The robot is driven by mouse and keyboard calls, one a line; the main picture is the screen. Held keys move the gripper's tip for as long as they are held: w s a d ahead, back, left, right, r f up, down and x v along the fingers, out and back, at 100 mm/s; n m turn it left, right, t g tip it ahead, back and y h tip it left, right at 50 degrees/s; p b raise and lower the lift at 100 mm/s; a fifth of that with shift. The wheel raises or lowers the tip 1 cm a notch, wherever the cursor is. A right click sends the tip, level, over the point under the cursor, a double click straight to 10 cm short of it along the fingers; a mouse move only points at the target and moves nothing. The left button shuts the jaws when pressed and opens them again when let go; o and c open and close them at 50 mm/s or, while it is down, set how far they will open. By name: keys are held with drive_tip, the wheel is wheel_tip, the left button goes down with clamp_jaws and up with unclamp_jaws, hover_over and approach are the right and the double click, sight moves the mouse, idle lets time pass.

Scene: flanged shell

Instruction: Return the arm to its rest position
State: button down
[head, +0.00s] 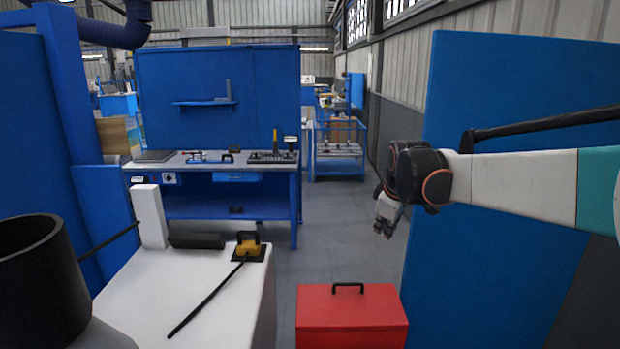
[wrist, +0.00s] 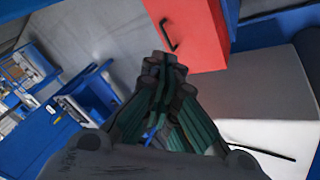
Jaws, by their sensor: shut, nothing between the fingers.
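My arm, white with a teal band, reaches in from the right edge of the head view. My gripper (head: 384,228) hangs at the arm's end, pointing down, in free air in front of the right blue panel. In the wrist view the fingers of my gripper (wrist: 165,62) are together with nothing between them. Beyond the fingertips in that view is a red toolbox (wrist: 192,30); no contact is visible. The arm's upper part is cut off by the right edge of the head view.
The red toolbox (head: 352,318) with a black handle stands at front centre. A white surface (head: 215,295) at left bears a yellow-black piece (head: 249,248) and a black rod. A blue workbench (head: 215,165) stands behind. A tall blue panel (head: 500,85) stands close behind my arm. Grey floor (head: 335,240) is clear between.

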drive_tip(key=s+f+m, duration=0.2)
drive_tip(key=s+m, duration=0.1)
drive_tip(key=s, duration=0.8)
drive_tip(key=s+f+m+t+b, duration=0.1)
drive_tip(key=s+f+m, duration=0.2)
drive_tip(key=s, duration=0.9)
drive_tip(key=s+d+f+m+b, duration=0.1)
drive_tip(key=s+m, duration=0.3)
drive_tip(key=s, duration=0.8)
drive_tip(key=shift+s+f+t, duration=0.2)
drive_tip(key=shift+f+t, duration=0.1)
drive_tip(key=shift+f, duration=0.5)
drive_tip(key=shift+a, duration=0.1)
